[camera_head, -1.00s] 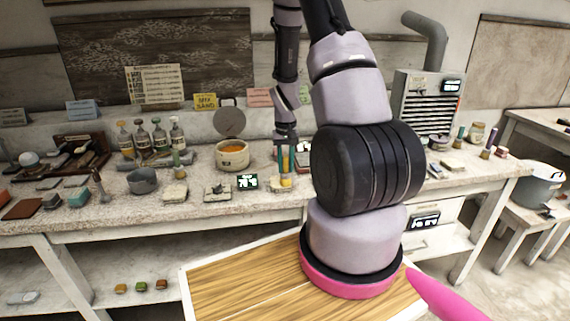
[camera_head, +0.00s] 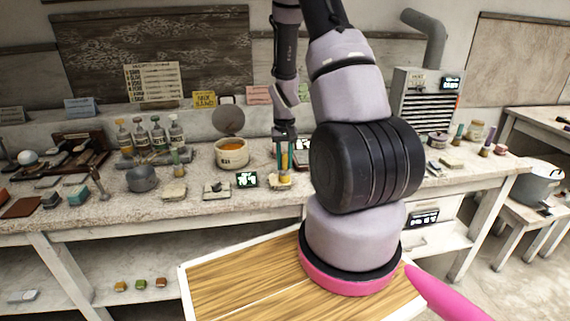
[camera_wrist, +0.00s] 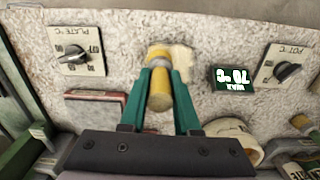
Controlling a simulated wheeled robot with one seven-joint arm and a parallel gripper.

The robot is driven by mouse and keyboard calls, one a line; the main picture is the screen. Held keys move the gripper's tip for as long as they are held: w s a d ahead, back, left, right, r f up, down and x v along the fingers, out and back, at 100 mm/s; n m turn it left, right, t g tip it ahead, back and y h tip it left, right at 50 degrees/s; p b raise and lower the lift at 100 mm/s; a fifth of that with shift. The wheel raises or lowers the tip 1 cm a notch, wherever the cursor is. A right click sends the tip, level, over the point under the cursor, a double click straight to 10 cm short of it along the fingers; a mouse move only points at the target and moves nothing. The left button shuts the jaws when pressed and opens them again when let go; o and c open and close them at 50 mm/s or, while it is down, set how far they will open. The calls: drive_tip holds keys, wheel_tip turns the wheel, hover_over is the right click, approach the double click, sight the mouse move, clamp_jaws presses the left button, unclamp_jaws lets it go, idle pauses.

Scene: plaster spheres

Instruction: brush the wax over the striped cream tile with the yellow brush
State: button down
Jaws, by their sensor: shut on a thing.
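My gripper (camera_wrist: 160,85), with green fingers, is shut on the yellow brush (camera_wrist: 160,93). In the wrist view the brush head lies over a pale cream tile (camera_wrist: 181,58) on the bench. The brush covers part of the tile; I cannot make out stripes or tell whether the bristles touch. In the head view my gripper (camera_head: 285,158) holds the brush low over the same tile (camera_head: 275,184). The pot of orange wax (camera_head: 232,152) stands to the left and behind; its rim also shows in the wrist view (camera_wrist: 235,128).
A small display (camera_wrist: 234,80) and a dial marked POT (camera_wrist: 287,71) lie to one side of the tile, and a dial marked PLATE (camera_wrist: 76,56) to the other. Another brush (camera_head: 178,165) stands left of the pot. Bottles (camera_head: 157,135) stand at the back left.

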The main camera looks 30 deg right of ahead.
drive_tip(key=shift+w+d, duration=0.25)
drive_tip(key=shift+w, duration=0.55)
drive_tip(key=shift+s+a+r, duration=0.25)
drive_tip(key=shift+s+r, duration=0.4)
drive_tip(key=shift+s, duration=0.3)
drive_tip(key=shift+w, duration=0.1)
drive_tip(key=shift+w+d+f, duration=0.1)
drive_tip(key=shift+w+d, duration=0.15)
drive_tip(key=shift+w, duration=0.5)
drive_tip(key=shift+w+d, duration=0.2)
drive_tip(key=shift+w, duration=0.5)
drive_tip(key=shift+f, duration=0.6)
